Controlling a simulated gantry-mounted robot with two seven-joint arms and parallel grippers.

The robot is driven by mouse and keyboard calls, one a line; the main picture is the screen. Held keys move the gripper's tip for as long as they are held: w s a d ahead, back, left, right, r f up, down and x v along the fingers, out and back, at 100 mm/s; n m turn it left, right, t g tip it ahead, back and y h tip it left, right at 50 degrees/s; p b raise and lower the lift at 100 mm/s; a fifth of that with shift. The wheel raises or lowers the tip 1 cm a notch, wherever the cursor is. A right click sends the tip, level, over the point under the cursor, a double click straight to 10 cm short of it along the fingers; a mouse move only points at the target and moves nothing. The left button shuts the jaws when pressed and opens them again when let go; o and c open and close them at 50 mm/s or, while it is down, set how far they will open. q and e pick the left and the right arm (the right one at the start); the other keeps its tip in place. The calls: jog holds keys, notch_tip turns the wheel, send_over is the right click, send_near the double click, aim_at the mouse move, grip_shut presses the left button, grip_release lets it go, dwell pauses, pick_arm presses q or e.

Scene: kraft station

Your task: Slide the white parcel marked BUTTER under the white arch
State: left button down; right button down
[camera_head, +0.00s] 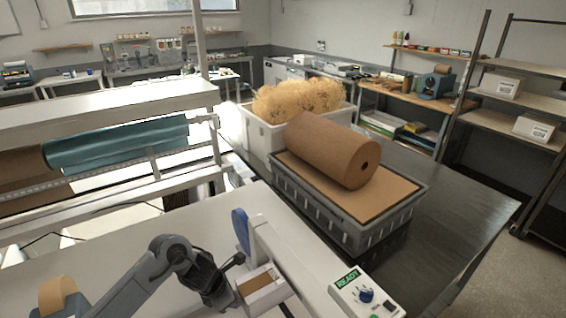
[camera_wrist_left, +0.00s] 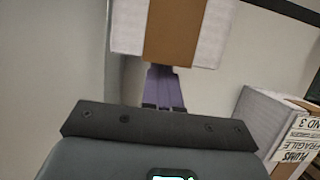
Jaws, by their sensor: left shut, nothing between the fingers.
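A white parcel (camera_head: 262,288) with a brown tape band sits at the foot of the white arch (camera_head: 275,248); I cannot tell how far it is beneath the arch. No BUTTER mark is legible. My left gripper (camera_head: 240,260) is shut and empty, close beside the parcel. In the left wrist view, the shut purple fingers (camera_wrist_left: 161,72) point at a white parcel with a brown band (camera_wrist_left: 172,32); whether they touch it is unclear. My right gripper is out of view.
A parcel labelled PLUMS FRAGILE (camera_wrist_left: 268,125) stands at the right in the left wrist view. A control box reading READY (camera_head: 366,294) is right of the arch. A grey crate (camera_head: 345,232) bears a brown paper roll (camera_head: 330,150). The white bench (camera_head: 110,265) is mostly clear at left.

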pick_arm(q)
jog(key=shift+d, duration=0.1)
dwell(0.3)
jog(key=shift+w+d+b, duration=0.45)
jog(key=shift+d+b, duration=0.1)
jog(key=shift+b, duration=0.05)
jog(key=shift+s+a, duration=0.1)
jog(key=shift+a, duration=0.05)
jog(key=shift+s+a+r+p, duration=0.1)
jog(key=shift+s+a+p, duration=0.35)
jog(key=shift+a, duration=0.3)
jog(key=d+p+v, duration=0.1)
jog(key=p+v, duration=0.5)
jog(key=v, duration=0.4)
jog(key=shift+w+r, duration=0.2)
jog(key=shift+w, duration=0.15)
jog(key=shift+d, duration=0.15)
